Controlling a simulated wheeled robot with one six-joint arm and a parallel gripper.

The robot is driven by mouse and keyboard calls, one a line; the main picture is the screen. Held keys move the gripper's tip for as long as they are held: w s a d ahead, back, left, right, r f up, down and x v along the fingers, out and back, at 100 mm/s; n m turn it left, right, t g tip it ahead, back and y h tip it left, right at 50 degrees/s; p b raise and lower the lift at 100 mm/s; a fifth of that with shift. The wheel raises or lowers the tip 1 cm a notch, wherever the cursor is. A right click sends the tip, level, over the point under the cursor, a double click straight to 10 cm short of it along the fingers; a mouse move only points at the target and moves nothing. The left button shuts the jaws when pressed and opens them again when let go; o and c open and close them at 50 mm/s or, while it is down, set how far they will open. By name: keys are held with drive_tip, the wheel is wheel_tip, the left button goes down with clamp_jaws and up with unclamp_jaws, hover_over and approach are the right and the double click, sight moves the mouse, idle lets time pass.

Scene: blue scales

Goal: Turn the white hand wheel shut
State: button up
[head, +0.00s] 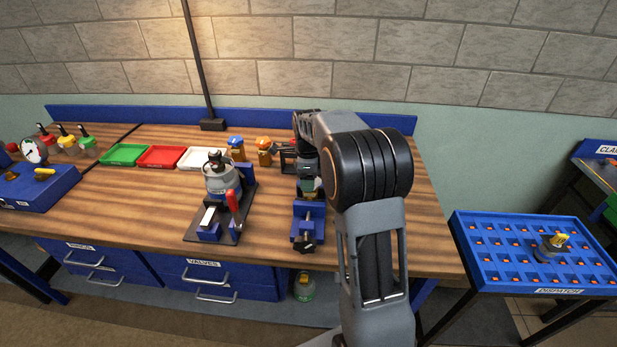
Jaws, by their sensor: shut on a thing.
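My gripper (308,178) points down over a small blue vise (308,222) near the front edge of the wooden bench. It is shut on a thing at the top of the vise. Only a small pale and greenish patch shows there, so the white hand wheel is mostly hidden by my gripper and arm. I cannot tell from this view how far the wheel is turned.
Left of the vise stands a dark fixture with a grey valve body (221,180) and red lever (233,208). Behind are blue-topped (236,147) and orange-topped (264,148) parts. Green (123,154), red (160,157) and white (196,159) trays lie left. A blue dispatch rack (480,277) stands right.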

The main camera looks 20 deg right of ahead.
idle(0.4)
drive_tip(key=o, duration=0.9)
drive_tip(key=shift+o, duration=0.2)
wheel_tip(320, 180, up, 14)
drive_tip(key=shift+s+f, duration=0.1)
drive_tip(key=shift+f, duration=0.05)
idle(0.5)
